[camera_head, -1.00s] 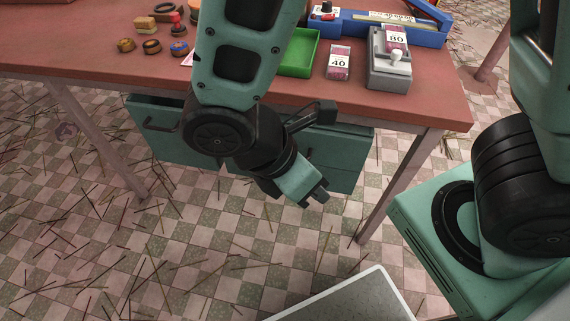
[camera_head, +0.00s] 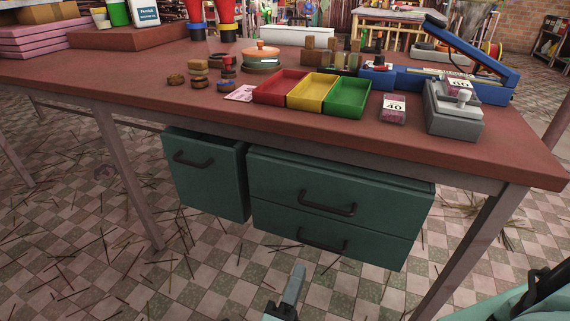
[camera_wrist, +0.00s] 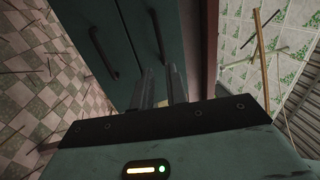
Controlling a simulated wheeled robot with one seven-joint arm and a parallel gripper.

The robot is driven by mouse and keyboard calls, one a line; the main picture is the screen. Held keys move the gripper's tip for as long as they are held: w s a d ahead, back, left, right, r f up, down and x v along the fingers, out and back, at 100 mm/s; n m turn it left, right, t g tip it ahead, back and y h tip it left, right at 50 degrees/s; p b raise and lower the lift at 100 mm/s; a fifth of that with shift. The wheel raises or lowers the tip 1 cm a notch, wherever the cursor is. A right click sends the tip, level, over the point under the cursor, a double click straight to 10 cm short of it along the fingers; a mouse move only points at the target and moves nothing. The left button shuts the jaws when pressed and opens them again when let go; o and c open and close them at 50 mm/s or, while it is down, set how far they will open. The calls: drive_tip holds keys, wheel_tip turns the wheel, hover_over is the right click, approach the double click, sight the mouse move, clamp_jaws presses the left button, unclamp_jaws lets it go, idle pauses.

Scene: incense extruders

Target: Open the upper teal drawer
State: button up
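The upper teal drawer (camera_head: 345,200) is the top one of a two-drawer unit under the table. Its front looks flush with the lower drawer (camera_head: 310,235); it appears closed. Its dark bar handle (camera_head: 327,204) runs across the front. In the wrist view, the picture is turned sideways: the upper drawer's handle (camera_wrist: 157,35) is to the right of the lower drawer's handle (camera_wrist: 103,52). My gripper (camera_head: 292,285) is low in front of the unit, apart from it. In the wrist view, its two fingers (camera_wrist: 162,86) are apart with nothing between them, pointing towards the drawer fronts.
Left of the unit hangs another teal drawer front (camera_head: 205,175) with its own handle. The red-brown tabletop (camera_head: 140,85) overhangs the drawers, and a table leg (camera_head: 470,255) stands at the right. The checkered floor before the drawers has scattered sticks.

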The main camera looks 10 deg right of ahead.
sight(323, 206)
drive_tip(key=shift+b+x, duration=2.25)
drive_tip(key=shift+x, duration=6.35)
drive_tip(key=shift+f, duration=0.1)
clamp_jaws()
drive_tip(key=shift+s, duration=0.1)
